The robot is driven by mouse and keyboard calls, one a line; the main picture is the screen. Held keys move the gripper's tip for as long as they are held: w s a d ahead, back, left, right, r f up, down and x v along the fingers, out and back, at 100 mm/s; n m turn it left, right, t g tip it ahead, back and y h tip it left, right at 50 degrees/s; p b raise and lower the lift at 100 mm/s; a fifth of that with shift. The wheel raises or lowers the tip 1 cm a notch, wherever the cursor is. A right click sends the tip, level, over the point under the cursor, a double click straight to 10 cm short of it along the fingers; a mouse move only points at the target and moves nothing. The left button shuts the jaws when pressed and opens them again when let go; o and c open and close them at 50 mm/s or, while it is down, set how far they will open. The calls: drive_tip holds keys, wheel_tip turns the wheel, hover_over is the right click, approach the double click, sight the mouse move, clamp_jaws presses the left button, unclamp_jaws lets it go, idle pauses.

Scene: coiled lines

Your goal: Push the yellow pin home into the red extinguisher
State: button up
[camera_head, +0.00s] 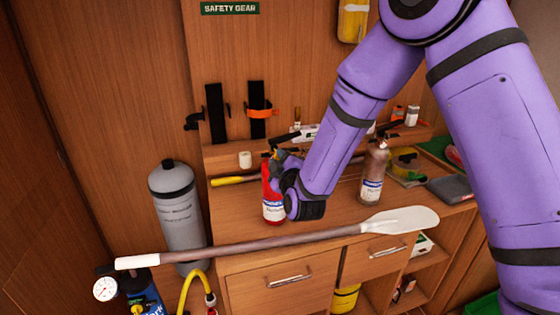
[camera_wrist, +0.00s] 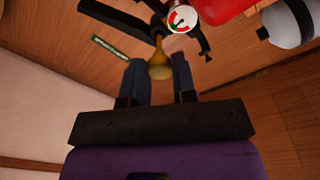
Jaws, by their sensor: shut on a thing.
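The red extinguisher (camera_head: 271,190) stands upright on the wooden counter, partly covered by my wrist. Part of its red body also shows at the top of the wrist view (camera_wrist: 222,8), with a round gauge and black levers at its head. My gripper (camera_head: 277,156) is at the extinguisher's head. In the wrist view, my gripper's dark fingers (camera_wrist: 160,76) sit either side of the yellow pin (camera_wrist: 160,69) and are shut on it. The pin's narrow end points toward the extinguisher's head beside the gauge. How deep it sits in the head cannot be told.
A brown-grey extinguisher (camera_head: 373,175) stands to the right on the counter. A paddle (camera_head: 290,240) lies across the front, and a grey cylinder (camera_head: 177,205) stands at left.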

drive_tip(key=shift+x, duration=1.55)
drive_tip(key=shift+d+f, duration=0.1)
drive_tip(key=shift+d, duration=0.05)
drive_tip(key=o, duration=1.3)
drive_tip(key=v, duration=0.4)
drive_tip(key=shift+s, duration=0.45)
